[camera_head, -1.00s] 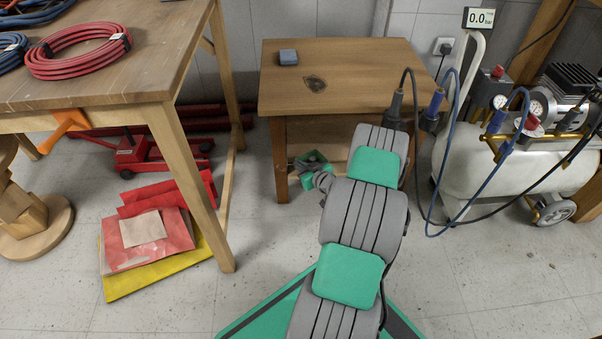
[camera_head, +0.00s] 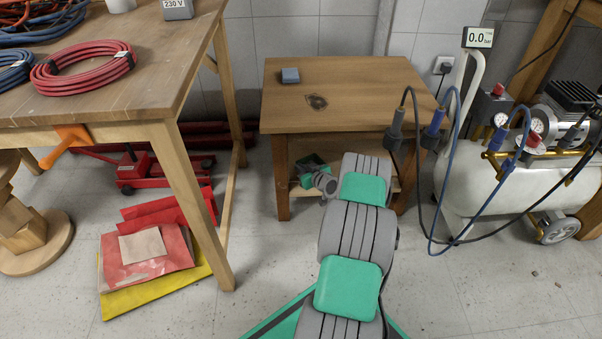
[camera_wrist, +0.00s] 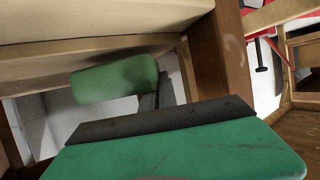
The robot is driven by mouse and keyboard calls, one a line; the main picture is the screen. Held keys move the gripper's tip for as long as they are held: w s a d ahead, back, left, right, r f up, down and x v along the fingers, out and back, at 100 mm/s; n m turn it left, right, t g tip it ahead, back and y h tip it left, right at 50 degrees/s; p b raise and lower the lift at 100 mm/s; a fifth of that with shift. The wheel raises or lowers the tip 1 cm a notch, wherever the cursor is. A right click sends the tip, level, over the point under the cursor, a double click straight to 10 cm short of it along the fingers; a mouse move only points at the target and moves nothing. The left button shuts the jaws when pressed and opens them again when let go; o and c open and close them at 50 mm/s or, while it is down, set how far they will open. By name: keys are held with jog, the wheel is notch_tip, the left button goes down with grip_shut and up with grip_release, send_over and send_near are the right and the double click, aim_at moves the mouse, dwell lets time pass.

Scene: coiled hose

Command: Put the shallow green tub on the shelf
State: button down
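The small wooden table (camera_head: 345,85) stands at the centre with a lower shelf (camera_head: 396,186) under its top. My gripper (camera_head: 311,168) is in the left part of the opening under the tabletop, small and partly hidden by the table and my wrist. A green shape shows there; I cannot tell in the head view whether any of it is the shallow green tub. In the wrist view, a rounded green block on a dark post (camera_wrist: 148,97) stands beyond a large green surface with a dark strip. I cannot clearly pick out the tub or both fingertips.
A blue-grey block (camera_head: 290,75) lies on the small table. Its leg (camera_wrist: 222,70) stands close in the wrist view. The workbench (camera_head: 130,75) with a red hose coil (camera_head: 85,68) is left, a red jack (camera_head: 140,170) beneath it. The compressor (camera_head: 490,185) and hanging hoses are right.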

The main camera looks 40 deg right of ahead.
aim_at(300, 161)
jog(key=shift+w+d+f, duration=0.2)
jog(key=shift+w+d, duration=0.45)
jog(key=shift+w, duration=0.25)
jog(key=shift+w+d+f, duration=0.15)
jog(key=shift+w+d, duration=0.45)
jog(key=shift+w, duration=0.25)
jog(key=c, duration=1.6)
grip_release()
jog(key=shift+p+v, duration=0.9)
jog(key=shift+v, duration=0.65)
jog(key=shift+p+v, duration=0.55)
jog(key=shift+v, duration=0.9)
